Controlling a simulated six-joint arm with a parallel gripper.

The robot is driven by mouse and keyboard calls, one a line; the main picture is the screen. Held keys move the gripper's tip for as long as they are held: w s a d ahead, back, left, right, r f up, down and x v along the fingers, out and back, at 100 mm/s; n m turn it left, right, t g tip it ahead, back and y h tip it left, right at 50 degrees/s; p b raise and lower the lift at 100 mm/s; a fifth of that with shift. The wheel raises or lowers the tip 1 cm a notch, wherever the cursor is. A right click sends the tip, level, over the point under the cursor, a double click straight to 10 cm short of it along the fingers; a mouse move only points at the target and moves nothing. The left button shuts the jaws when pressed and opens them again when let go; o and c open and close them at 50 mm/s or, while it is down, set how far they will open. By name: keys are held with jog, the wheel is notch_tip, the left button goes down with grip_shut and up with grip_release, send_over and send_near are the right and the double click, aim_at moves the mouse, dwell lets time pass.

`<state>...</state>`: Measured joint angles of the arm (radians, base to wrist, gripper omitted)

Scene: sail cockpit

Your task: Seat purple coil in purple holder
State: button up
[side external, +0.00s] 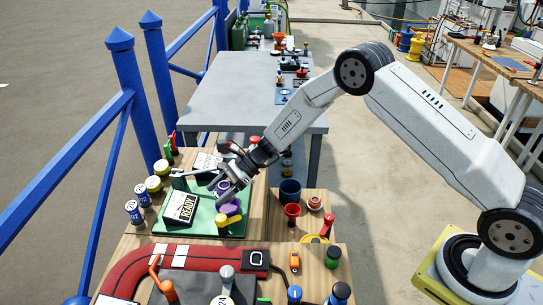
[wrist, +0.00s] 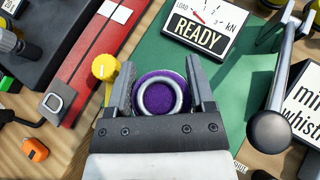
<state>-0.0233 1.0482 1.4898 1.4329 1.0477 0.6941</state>
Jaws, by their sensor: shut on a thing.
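A purple round piece with a pale grey ring (wrist: 160,95) lies between the two fingers of my gripper (wrist: 160,82) in the wrist view. I take it as the purple coil; my gripper is shut on it. In the side external view my gripper (side external: 226,190) points down over the green board (side external: 202,225), and a bit of purple shows at the fingers. Another purple piece (side external: 230,209) is just below, close to the yellow knob (side external: 222,221). It may be the purple holder, but its shape is partly hidden. I cannot tell whether the two purple pieces touch.
A gauge card reading READY (side external: 180,208) stands left of my gripper. A lever with a dark knob (wrist: 268,131) is at the right in the wrist view. A red track (side external: 190,257) lies in front.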

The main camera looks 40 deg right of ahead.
aim_at(223, 211)
jog(key=shift+f, duration=1.55)
jog(key=shift+f, duration=0.6)
dwell(0.5)
jog(key=o, duration=1.1)
jog(key=shift+v, duration=5.5)
